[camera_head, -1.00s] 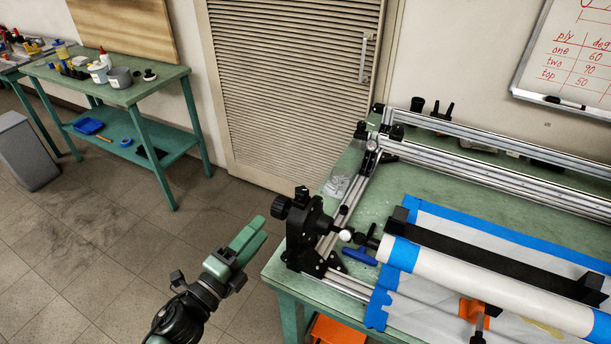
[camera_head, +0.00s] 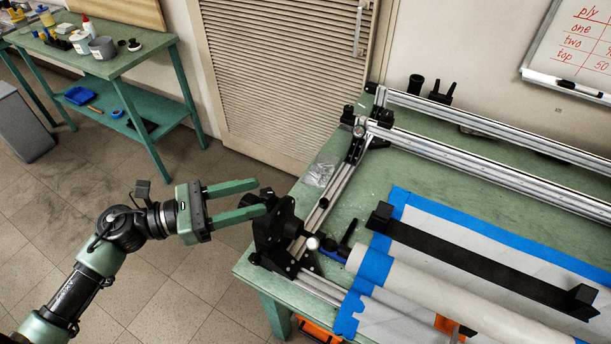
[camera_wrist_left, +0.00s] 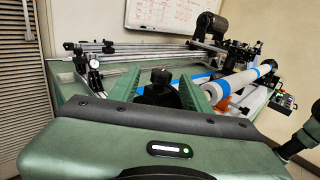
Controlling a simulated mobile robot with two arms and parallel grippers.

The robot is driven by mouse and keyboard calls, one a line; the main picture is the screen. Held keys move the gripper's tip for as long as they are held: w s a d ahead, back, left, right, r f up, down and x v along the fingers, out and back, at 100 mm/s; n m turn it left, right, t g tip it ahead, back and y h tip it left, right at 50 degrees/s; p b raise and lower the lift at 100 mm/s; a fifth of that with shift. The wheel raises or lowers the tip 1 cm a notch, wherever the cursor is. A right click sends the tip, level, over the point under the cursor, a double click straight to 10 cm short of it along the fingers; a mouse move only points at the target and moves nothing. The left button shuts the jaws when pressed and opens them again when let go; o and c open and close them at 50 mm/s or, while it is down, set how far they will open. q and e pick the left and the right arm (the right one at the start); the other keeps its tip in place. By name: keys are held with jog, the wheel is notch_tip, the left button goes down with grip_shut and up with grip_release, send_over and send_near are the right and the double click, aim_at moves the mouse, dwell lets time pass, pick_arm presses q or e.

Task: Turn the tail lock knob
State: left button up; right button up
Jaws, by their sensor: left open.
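My left gripper (camera_head: 259,196) is open, its two green fingers pointing right at the black tail bracket (camera_head: 277,230) on the near left corner of the winding frame. A black knob (camera_head: 268,196) sticks out of the bracket's outer side, at the fingertips. In the left wrist view the knob (camera_wrist_left: 160,76) shows between the two open fingers, slightly beyond their tips. The fingers do not appear closed on it. Contact cannot be told. Part of the bracket is hidden behind the gripper and knob. My right gripper is not seen.
Metal rails (camera_head: 480,165) run along the back. Floor left of the bench is open.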

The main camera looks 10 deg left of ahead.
aim_at(267, 192)
pick_arm(q)
jog(key=x, duration=0.1)
jog(key=p+x, duration=0.2)
jog(key=x, duration=0.1)
jog(key=shift+s+r, duration=0.1)
jog(key=shift+r, duration=0.25)
jog(key=shift+p+x, duration=0.6)
jog(key=shift+x, duration=0.55)
jog(key=shift+d+f, duration=0.25)
grip_shut()
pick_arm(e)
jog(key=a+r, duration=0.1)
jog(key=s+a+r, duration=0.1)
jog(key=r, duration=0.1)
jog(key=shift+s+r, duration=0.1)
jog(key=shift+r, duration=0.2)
